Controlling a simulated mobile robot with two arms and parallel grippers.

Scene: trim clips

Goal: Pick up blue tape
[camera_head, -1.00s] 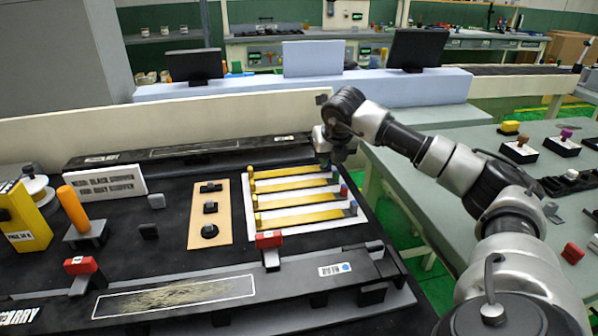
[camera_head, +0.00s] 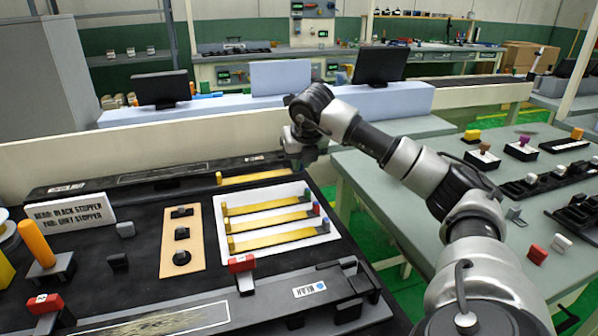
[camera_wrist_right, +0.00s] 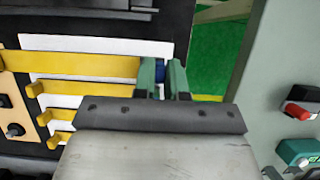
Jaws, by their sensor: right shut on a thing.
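My right gripper (camera_head: 303,160) is at the far right corner of the black work board. In the right wrist view its green fingers (camera_wrist_right: 162,80) are shut on the blue end (camera_wrist_right: 160,70) of a yellow strip, the blue tape (camera_wrist_right: 85,66). This strip (camera_head: 254,177) extends left from the fingers and appears behind the white card (camera_head: 330,240), seemingly raised. Several other yellow strips (camera_head: 268,218) lie on the card, with coloured ends at their right. My left gripper is not in view.
Left of the card is a tan panel (camera_head: 168,258) with black parts. A red-topped clip (camera_head: 242,264) stands in front of the card. A low cream wall (camera_head: 60,152) runs behind the board. A grey-green table (camera_head: 400,205) with small parts stands right, across a gap.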

